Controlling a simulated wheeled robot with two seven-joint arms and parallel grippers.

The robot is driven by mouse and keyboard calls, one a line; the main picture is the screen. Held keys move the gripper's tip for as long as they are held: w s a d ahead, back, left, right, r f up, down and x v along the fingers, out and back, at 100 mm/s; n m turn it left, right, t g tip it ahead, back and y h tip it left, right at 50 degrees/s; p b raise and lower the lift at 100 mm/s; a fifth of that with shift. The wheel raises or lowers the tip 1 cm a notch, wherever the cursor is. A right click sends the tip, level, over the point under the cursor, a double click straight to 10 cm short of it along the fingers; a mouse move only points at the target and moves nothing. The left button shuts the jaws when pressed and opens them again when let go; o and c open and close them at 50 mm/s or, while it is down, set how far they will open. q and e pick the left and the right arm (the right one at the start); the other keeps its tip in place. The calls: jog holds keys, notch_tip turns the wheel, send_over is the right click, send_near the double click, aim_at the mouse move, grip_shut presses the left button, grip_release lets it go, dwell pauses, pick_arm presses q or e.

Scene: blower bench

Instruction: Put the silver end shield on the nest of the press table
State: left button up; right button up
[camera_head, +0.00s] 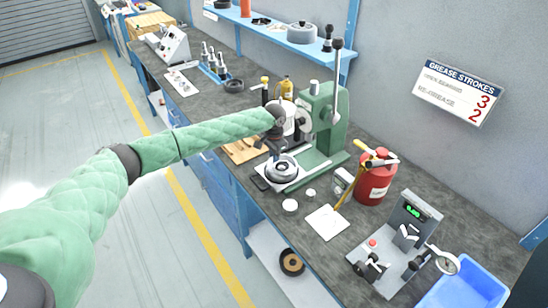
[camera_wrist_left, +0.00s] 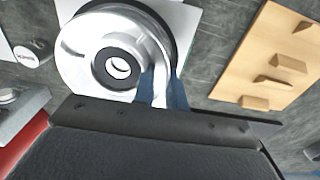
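The silver end shield (camera_head: 283,169) is a round metal cup with a dark-ringed centre hole. It also shows at the top of the left wrist view (camera_wrist_left: 88,48). It is over the white plate of the press table (camera_head: 292,184), at the foot of the green press (camera_head: 323,125). A black ring, seemingly the nest (camera_wrist_left: 172,28), shows past the shield's edge; I cannot tell if the shield is fully seated. My left gripper (camera_head: 277,154) points down at the shield, its fingers closed on either side of the rim. My right gripper is not in view.
A wooden board (camera_wrist_left: 268,58) lies beside the press. A red canister (camera_head: 374,182), a grey gauge stand (camera_head: 405,235) and a blue bin (camera_head: 466,285) stand along the bench to the right. White round containers (camera_head: 290,205) and a paper sheet (camera_head: 326,222) lie in front.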

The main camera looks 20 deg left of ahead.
pick_arm(q)
jog(key=shift+a+f, duration=0.25)
jog(key=shift+a, duration=0.05)
jog(key=shift+r, duration=0.15)
jog(key=shift+a+r+b, duration=0.1)
jog(key=shift+r+b, duration=0.2)
notch_tip(320, 180, up, 12)
jog(key=b, duration=0.3)
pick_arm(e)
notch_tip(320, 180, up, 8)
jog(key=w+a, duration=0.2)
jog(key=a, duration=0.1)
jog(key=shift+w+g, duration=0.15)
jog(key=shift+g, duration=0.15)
pick_arm(q)
jog(key=shift+w+f, duration=0.1)
jog(key=shift+f, duration=0.05)
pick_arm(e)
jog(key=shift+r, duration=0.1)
